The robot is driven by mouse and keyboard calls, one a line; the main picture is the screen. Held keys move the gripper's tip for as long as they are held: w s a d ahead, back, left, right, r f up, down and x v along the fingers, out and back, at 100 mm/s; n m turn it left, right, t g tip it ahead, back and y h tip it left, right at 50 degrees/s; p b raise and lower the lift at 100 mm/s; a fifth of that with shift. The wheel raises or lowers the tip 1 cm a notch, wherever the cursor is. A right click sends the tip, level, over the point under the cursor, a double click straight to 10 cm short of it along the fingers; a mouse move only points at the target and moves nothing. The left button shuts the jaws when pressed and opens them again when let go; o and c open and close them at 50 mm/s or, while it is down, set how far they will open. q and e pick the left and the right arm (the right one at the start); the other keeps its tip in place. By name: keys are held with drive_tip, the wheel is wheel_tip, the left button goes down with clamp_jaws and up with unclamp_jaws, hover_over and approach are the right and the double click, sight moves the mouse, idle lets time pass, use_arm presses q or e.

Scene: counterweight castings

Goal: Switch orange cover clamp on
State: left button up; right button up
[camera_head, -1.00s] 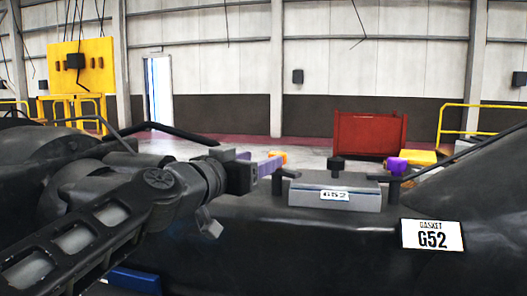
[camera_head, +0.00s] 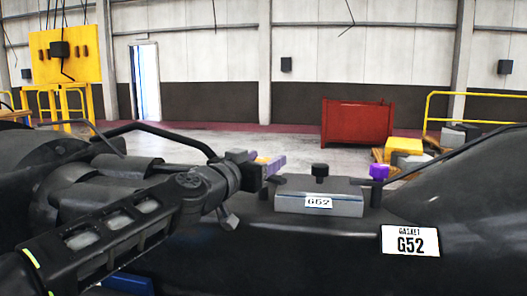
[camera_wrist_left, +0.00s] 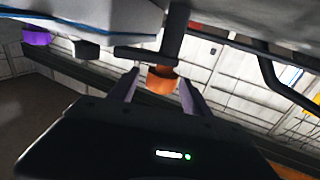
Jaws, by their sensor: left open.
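The orange cover clamp (camera_wrist_left: 161,79) hangs below a dark post in the left wrist view, with its orange end between my left gripper's fingers. In the head view only a sliver of orange (camera_head: 262,159) shows behind the fingers. My left gripper (camera_wrist_left: 160,84) is open, one finger on each side of the clamp, with visible gaps in the wrist view. In the head view the left gripper (camera_head: 270,166) is at the left end of a grey cover (camera_head: 340,206) labelled G52. My right gripper is not in view.
A purple clamp (camera_head: 379,172) is at the cover's right end, and a black knob (camera_head: 320,170) stands mid-cover. The dark casting (camera_head: 310,245) carries a GASKET G52 label (camera_head: 410,240). A red bin (camera_head: 357,122) and yellow railing stand behind on open floor.

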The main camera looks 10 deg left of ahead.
use_arm(q)
drive_tip(key=shift+c, duration=0.6)
clamp_jaws()
